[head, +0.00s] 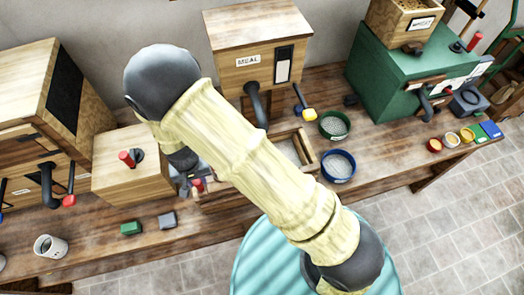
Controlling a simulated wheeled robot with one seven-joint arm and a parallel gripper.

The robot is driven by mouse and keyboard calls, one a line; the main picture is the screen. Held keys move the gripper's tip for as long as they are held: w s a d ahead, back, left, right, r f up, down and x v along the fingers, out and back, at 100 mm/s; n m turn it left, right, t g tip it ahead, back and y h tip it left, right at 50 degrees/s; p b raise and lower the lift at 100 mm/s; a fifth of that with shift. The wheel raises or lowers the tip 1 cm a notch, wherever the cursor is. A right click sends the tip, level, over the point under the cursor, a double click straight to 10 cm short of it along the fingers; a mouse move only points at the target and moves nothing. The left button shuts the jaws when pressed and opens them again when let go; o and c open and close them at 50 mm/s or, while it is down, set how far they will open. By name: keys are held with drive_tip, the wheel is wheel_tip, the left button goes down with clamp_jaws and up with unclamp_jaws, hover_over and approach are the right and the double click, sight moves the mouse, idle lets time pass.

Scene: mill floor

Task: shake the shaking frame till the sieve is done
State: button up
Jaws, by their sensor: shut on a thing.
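The shaking frame (300,143) is a low wooden frame on the bench below the MEAL box, partly hidden behind my arm. A red-tipped handle (198,185) shows at its left end. My gripper (190,175) is at this handle, mostly hidden by my arm links, and is shut on it.
The MEAL box (258,45) stands behind the frame. A wooden box with a red knob (128,180) is at left, a green machine (385,80) at right.

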drive_tip(key=d, duration=0.2)
drive_tip(key=w+d, duration=0.1)
drive_tip(key=d, duration=0.1)
drive_tip(key=d+b, duration=0.1)
drive_tip(key=d, duration=0.1)
drive_tip(key=shift+w+d, duration=0.3)
drive_tip(key=shift+d, duration=0.1)
drive_tip(key=shift+a, duration=0.1)
drive_tip(key=s+a+p, duration=0.2)
drive_tip(key=a, duration=0.7)
drive_tip(key=shift+s+a, duration=0.15)
drive_tip(key=shift+a, duration=0.05)
drive_tip(key=shift+s+a, duration=0.2)
drive_tip(key=shift+a, duration=0.6)
drive_tip(key=o, duration=0.9)
drive_tip(key=shift+a, duration=0.15)
